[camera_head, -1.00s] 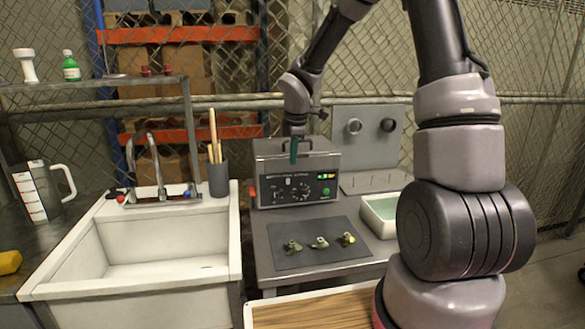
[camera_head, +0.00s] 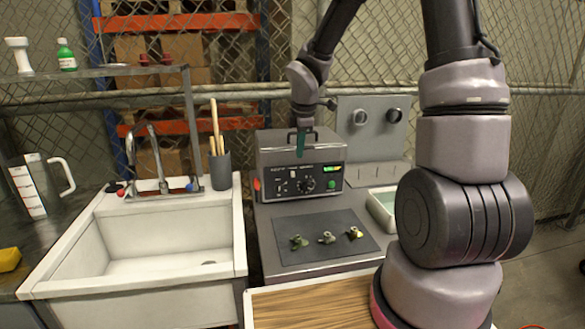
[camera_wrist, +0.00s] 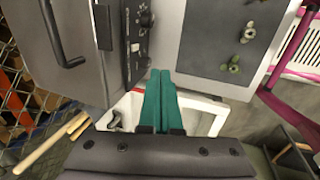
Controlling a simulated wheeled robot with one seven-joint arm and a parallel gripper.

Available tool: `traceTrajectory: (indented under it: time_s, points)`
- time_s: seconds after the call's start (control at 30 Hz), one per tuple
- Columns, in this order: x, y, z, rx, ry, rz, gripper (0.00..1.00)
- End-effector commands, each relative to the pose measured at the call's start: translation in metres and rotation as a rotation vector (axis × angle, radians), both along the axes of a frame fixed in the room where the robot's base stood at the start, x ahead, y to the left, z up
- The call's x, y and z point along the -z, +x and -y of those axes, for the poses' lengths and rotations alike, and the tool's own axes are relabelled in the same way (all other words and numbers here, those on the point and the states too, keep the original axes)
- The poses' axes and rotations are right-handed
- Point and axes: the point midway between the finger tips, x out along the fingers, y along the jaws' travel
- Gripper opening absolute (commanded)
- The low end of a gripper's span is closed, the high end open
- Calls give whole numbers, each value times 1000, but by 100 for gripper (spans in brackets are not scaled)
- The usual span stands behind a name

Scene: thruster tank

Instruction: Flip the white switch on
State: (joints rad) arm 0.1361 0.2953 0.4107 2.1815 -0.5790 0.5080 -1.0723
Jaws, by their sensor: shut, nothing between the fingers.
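The grey tank machine (camera_head: 272,160) stands on the bench, with a dark control panel (camera_head: 270,188) on its front. A small white switch (camera_head: 292,173) shows in the upper left part of the panel; its on or off position is too small to tell. My gripper (camera_head: 300,155) is in front of the upper part of the machine, just above the switch in the picture, with its teal fingers pointing down. In the wrist view the teal fingers (camera_wrist: 160,75) are together and empty, beside the panel (camera_wrist: 128,75). Contact with the panel is not visible.
A black knob (camera_head: 306,185) and a green button (camera_head: 332,184) are on the panel. A dark mat (camera_head: 315,255) with several small parts lies in front. A white sink (camera_head: 130,225) and a dark utensil holder (camera_head: 220,172) are left; a tray of green liquid (camera_head: 372,205) is right.

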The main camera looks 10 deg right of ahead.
Motion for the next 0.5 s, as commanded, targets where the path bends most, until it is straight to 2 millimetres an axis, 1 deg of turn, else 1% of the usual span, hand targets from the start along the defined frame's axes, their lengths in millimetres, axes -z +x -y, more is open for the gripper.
traceTrajectory:
  time_s: [0.17, 0.27, 0.37, 0.5]
  points:
    - [2, 1, 0, 0, 0, -1, 0]
    - [9, 3, -1, -2, -1, -2, 0]
    - [23, 6, -1, -3, 0, -4, 0]
    - [51, 14, -2, -5, -1, -5, 0]
